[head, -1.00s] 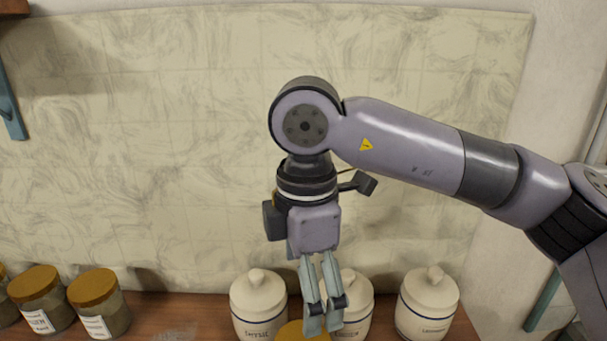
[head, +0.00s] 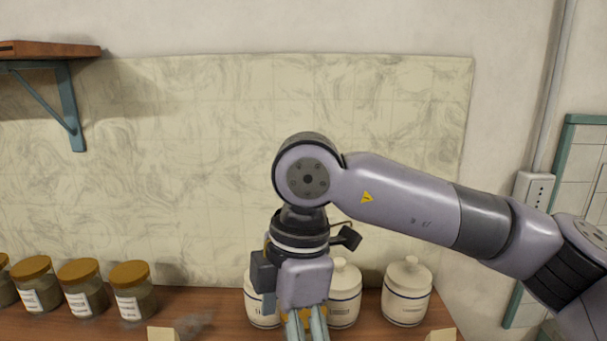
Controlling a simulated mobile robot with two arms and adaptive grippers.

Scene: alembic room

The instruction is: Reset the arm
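My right arm comes in from the right, and its gripper (head: 305,326) points down in front of the white lidded canisters. The fingertips are cut off by the bottom edge of the head view, so I cannot tell whether they are open or shut. An orange-yellow lid or object (head: 318,316) shows partly behind the fingers, mostly hidden. I cannot tell whether the gripper touches it. My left gripper is not in view.
White canisters (head: 407,292) stand on the wooden counter (head: 225,308) against a tiled wall. Several labelled jars with yellow-brown lids (head: 132,290) stand at the left. A shelf (head: 48,49) hangs upper left. An outlet box (head: 537,190) is on the right wall.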

